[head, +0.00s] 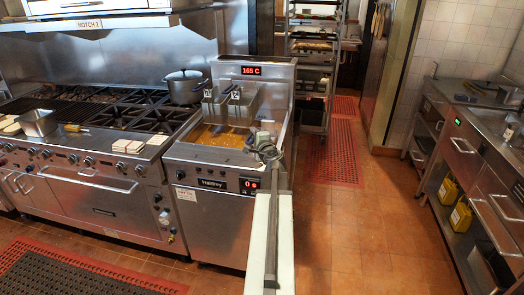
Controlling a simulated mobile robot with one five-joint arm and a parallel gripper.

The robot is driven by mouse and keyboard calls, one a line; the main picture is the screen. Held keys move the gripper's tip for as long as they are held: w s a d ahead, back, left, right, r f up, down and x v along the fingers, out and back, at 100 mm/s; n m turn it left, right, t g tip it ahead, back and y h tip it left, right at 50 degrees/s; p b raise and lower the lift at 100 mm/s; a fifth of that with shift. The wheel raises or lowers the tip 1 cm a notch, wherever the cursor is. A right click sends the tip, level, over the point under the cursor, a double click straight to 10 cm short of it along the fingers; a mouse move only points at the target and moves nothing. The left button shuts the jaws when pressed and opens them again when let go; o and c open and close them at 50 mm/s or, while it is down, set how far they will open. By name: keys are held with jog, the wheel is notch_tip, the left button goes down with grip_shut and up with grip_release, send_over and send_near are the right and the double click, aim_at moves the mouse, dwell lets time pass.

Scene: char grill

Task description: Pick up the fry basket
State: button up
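Two metal fry baskets hang side by side at the back of the fryer (212,225), above the yellow-brown oil. The left fry basket (214,111) and the right fry basket (242,112) each have a dark handle and a small white tag at the front. My gripper (254,138) is over the front right part of the fryer, in front of and below the right basket, and looks apart from both. The gripper is small and its fingers are not clear, so I cannot tell whether it is open or shut. Nothing shows held in it.
A stove and grill (100,185) stand to the left, with a lidded pot (185,87) near the fryer. A wheeled rack (312,75) stands behind to the right. A steel counter (480,150) lines the right side. The tiled floor between is open, with a red mat (333,155).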

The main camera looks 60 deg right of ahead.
jog(key=shift+s+d, duration=0.1)
jog(key=c, duration=0.5)
jog(key=shift+s, duration=0.1)
jog(key=shift+d, duration=0.1)
dwell(0.8)
